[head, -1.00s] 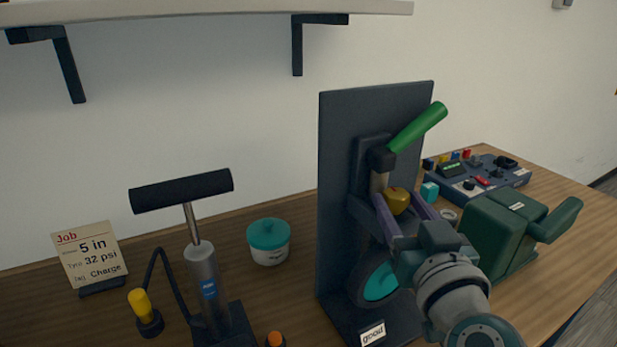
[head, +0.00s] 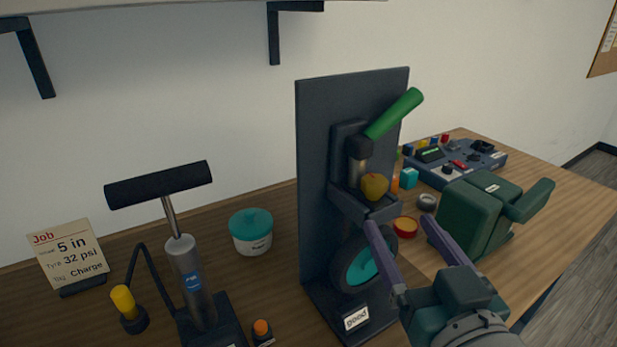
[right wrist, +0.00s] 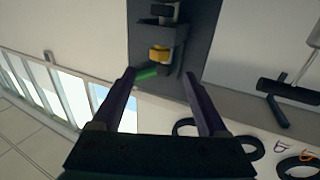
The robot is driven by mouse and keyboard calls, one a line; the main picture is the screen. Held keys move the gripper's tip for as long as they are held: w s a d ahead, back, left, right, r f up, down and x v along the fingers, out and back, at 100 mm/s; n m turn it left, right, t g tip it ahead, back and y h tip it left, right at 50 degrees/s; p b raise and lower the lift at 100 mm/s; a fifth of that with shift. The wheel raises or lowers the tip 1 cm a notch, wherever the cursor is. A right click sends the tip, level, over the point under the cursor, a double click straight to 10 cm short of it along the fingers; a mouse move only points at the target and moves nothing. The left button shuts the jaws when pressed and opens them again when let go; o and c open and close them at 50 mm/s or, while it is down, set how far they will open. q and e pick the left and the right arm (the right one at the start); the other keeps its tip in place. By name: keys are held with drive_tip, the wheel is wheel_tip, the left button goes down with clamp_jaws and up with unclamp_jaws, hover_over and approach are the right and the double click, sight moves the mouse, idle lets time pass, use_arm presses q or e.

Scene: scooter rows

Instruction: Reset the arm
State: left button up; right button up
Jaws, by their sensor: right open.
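My right gripper (head: 402,240) is open and empty in the head view, its two purple fingers apart. It stands in front of the dark upright stand (head: 325,170), clear of the yellow knob (head: 374,186) on it. The stand carries a green handle (head: 394,113) tilted up to the right, a wheel with a teal hub (head: 361,267) and a "good" label (head: 356,318). In the right wrist view the gripper's fingers (right wrist: 160,95) are spread, with the yellow knob (right wrist: 159,54) beyond them. My left gripper is not in view.
A hand pump (head: 188,275), a job card (head: 70,256) and a teal-lidded tub (head: 251,232) stand to the left. A green clamp-like block (head: 470,218) and a control box (head: 458,162) are at the right. A red-and-yellow round piece (head: 405,227) lies near the fingers.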

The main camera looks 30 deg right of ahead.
drive_tip(key=shift+s+a, duration=0.15)
drive_tip(key=shift+s, duration=0.4)
